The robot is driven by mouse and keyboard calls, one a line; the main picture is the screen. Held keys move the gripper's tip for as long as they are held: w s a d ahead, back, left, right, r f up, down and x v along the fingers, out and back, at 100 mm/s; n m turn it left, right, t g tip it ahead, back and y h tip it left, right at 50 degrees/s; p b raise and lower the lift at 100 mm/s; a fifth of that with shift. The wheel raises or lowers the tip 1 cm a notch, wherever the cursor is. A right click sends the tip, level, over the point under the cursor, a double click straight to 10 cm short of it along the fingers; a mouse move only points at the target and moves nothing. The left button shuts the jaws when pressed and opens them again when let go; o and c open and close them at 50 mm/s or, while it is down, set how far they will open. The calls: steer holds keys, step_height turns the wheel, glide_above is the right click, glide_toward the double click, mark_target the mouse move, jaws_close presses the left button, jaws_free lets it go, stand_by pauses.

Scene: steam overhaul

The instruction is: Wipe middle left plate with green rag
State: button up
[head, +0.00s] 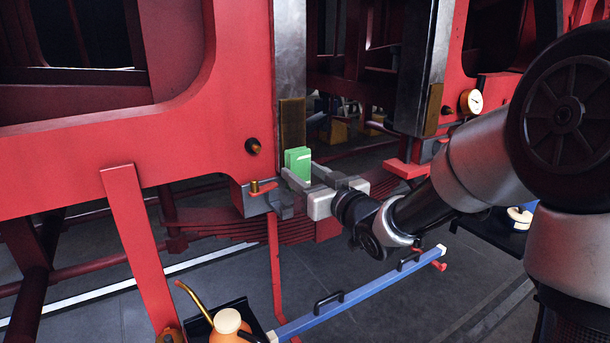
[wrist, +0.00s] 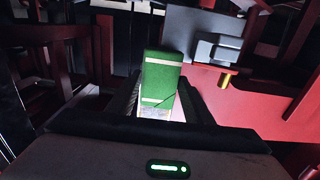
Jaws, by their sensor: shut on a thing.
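The green rag (head: 298,164) is a folded block with pale stripes; it also fills the space between the fingers in the wrist view (wrist: 160,82). My gripper (head: 306,177) is shut on it and holds it upright in front of the red frame. A grey vertical plate with a brown, dirty-looking lower part (head: 291,122) stands just above and behind the rag in the head view. I cannot tell whether the rag touches it. A similar grey plate with a brown lower edge (head: 433,108) stands to the right. Which one is the middle left plate is not certain.
A red locomotive frame (head: 180,140) fills the left. A blue bar with black handles (head: 360,292) runs below my arm. An orange oil can (head: 228,325) stands at bottom. A gauge (head: 471,101) is at right.

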mark_target(301, 155)
steer(key=shift+r+p, duration=1.3)
steer(key=shift+r, duration=0.7)
steer(key=shift+r+p, duration=2.15)
steer(key=shift+r, duration=3.65)
steer(key=shift+a, duration=0.1)
steer(key=shift+f+b, duration=6.85)
steer(key=shift+f, duration=1.05)
steer(key=shift+r, duration=0.1)
steer(key=v, duration=0.2)
steer(key=shift+s+d+p, duration=0.2)
steer(key=shift+d+p, duration=0.1)
steer(key=shift+p+v, duration=0.3)
steer(key=shift+v, duration=1.4)
